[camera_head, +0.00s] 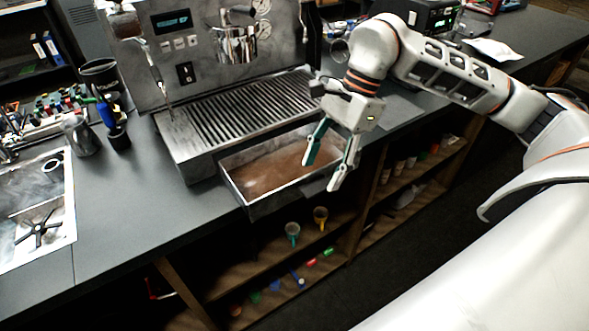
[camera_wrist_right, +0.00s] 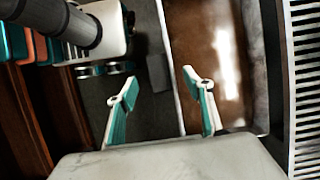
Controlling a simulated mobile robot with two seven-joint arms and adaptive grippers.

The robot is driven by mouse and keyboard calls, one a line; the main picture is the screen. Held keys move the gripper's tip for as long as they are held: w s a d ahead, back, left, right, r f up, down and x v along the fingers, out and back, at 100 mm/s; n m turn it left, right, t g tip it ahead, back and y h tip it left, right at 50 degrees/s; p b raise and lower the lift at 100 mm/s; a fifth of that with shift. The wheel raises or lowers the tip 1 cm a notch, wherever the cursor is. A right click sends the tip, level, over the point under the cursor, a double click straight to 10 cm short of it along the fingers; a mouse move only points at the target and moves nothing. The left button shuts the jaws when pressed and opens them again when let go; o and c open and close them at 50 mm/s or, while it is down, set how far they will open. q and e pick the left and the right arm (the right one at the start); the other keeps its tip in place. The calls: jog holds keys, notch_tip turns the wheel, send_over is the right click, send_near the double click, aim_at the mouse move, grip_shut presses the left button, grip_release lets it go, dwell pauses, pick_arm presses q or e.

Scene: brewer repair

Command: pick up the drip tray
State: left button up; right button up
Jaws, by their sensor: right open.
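The drip tray (camera_head: 268,207) is a grey metal, open-topped box with brown liquid in it. It juts out from under the espresso machine, past the counter's front edge. My right gripper (camera_head: 322,175) is open and empty, pointing down at the tray's right front part. In the right wrist view, the tray's pale rim (camera_wrist_right: 169,45) runs between the two open fingers (camera_wrist_right: 158,84). One finger is on the outer side and the other over the inside. I cannot tell whether either touches the tray. My left gripper is not in view.
The espresso machine (camera_head: 170,60) with its slatted grate (camera_head: 240,108) stands behind the tray. Shelves (camera_head: 265,268) with cups and small coloured items lie below the counter. A metal pitcher (camera_head: 80,136) and a sink (camera_head: 38,212) are at left. The counter (camera_head: 125,215) left of the tray is clear.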

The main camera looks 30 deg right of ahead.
aim_at(314, 185)
jog(key=x, duration=0.3)
jog(key=shift+a+f, duration=0.15)
jog(key=shift+f, duration=0.15)
jog(key=shift+a+f+p, duration=0.2)
jog(key=shift+f+p, duration=0.1)
jog(key=shift+f, duration=0.3)
jog(key=c, duration=1.4)
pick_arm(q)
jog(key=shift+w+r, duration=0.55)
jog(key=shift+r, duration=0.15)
pick_arm(e)
jog(key=shift+w, duration=0.1)
grip_shut()
jog(key=shift+r, duration=0.1)
